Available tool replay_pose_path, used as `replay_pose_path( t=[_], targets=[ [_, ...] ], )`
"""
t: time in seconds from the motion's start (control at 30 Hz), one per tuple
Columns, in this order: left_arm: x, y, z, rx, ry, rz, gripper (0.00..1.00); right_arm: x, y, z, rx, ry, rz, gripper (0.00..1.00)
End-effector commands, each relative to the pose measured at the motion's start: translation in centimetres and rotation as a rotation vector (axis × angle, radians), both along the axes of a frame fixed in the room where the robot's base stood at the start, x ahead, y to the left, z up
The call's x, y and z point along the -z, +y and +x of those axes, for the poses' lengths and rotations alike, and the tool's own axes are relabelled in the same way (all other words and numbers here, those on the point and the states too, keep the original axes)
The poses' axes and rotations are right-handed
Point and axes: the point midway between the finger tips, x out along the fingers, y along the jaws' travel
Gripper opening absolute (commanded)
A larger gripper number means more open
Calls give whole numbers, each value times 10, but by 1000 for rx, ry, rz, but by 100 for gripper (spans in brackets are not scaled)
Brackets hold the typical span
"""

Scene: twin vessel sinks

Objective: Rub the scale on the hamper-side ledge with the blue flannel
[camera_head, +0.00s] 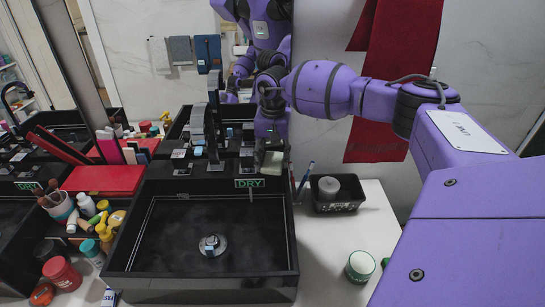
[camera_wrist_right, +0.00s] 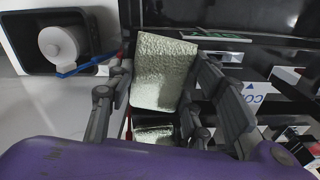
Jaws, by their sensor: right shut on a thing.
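My right gripper (camera_head: 271,146) reaches in from the right over the back right corner of the near black basin (camera_head: 285,262). It is shut on a pale green, rough-textured pad (camera_wrist_right: 163,72), which also shows small under the fingers in the head view (camera_head: 272,161). The pad does not look blue. A dark blue cloth (camera_head: 207,52) hangs beside grey ones in the back, seemingly in a mirror. I cannot make out the scale or tell which ledge is the hamper-side one. Whether the pad touches the ledge is unclear. My left gripper is not in view.
A green DRY sign (camera_head: 250,183) sits at the basin's back edge. A red box (camera_head: 104,179) and several bottles crowd the left.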

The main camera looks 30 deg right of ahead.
Motion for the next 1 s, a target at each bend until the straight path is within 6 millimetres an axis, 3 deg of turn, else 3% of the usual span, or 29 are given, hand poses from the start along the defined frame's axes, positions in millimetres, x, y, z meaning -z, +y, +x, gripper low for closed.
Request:
replay_pose_path(
  t=[0.5,1.0],
  targets=[
    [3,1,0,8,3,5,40,8,0,-1,0,0,0,23],
    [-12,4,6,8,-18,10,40,7,11,-18,-1,0,0,23]
  ],
)
